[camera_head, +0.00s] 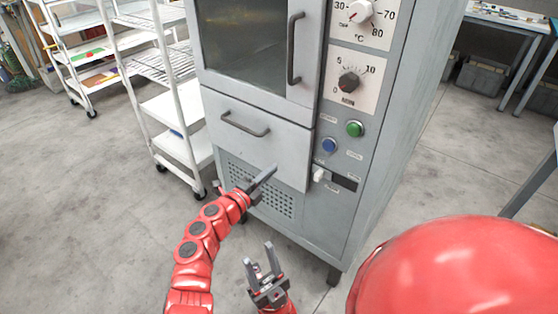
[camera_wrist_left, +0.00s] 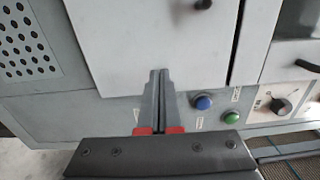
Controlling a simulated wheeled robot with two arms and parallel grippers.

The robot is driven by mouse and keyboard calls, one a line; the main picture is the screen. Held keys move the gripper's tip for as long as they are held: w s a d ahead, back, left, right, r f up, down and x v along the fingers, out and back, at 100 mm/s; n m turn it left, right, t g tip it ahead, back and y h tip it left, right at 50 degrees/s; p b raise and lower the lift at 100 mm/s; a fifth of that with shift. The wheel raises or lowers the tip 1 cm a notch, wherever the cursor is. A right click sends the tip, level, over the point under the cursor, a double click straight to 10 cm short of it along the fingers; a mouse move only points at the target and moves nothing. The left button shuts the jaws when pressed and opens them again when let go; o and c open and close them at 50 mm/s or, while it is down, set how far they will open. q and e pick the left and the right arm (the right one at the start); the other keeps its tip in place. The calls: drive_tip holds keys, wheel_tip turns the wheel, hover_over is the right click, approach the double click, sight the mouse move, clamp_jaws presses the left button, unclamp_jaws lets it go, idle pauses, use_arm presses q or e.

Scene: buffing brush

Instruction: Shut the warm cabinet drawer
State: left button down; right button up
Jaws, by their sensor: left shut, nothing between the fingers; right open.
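The warm cabinet (camera_head: 345,205) is a tall grey unit. Its drawer (camera_head: 285,148) has a plain light grey front and a dark bar handle (camera_head: 245,125), below the glass door. The front looks close to the cabinet face; I cannot tell whether a small gap remains. My left gripper (camera_head: 272,171) is shut and empty, its fingertips over the drawer front's lower part. In the left wrist view the shut fingers (camera_wrist_left: 159,73) point at the drawer front (camera_wrist_left: 130,40); whether they touch is unclear. My right gripper (camera_head: 259,252) is open and empty, lower, in front of the cabinet.
A control panel with a blue button (camera_head: 329,145), a green button (camera_head: 354,129) and dials is right of the drawer. A vented panel (camera_head: 275,202) is below it. White shelf carts (camera_head: 172,110) stand left. A workbench (camera_head: 505,18) is at the back right.

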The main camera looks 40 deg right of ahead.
use_arm(q)
drive_tip(key=p+v, duration=0.1)
drive_tip(key=v, duration=0.7)
drive_tip(key=shift+f+p, duration=0.3)
